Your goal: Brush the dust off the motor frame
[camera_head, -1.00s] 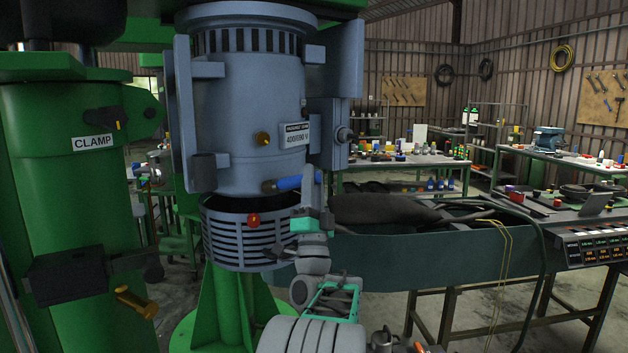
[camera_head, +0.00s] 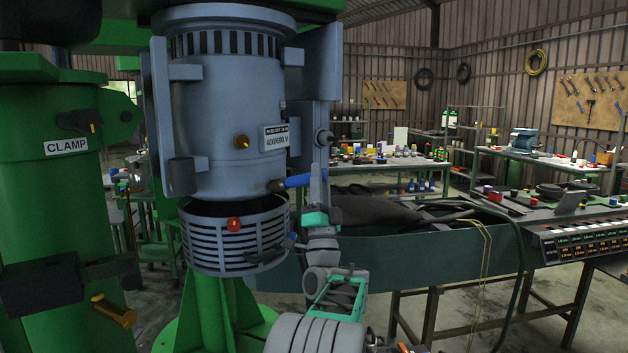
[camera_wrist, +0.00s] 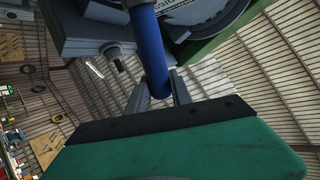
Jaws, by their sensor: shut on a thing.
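The motor frame (camera_head: 222,125) is a large blue-grey cylinder with side flanges and a voltage label, standing upright at left of centre in the head view. Part of a blue-grey body also shows at the top of the wrist view (camera_wrist: 90,20). My gripper (camera_head: 317,188) is shut on the blue handle of a brush (camera_head: 298,181). The handle also runs between my fingers in the wrist view (camera_wrist: 148,45). The brush's dark tip points left at the frame's lower right edge; I cannot tell whether it touches. No dust is clearly visible.
A slotted ring (camera_head: 205,242) with a red knob sits below the motor. A green clamp column (camera_head: 50,210) stands at left. A dark green trough-like bench (camera_head: 430,262) lies to the right. Workbenches with small parts stand behind.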

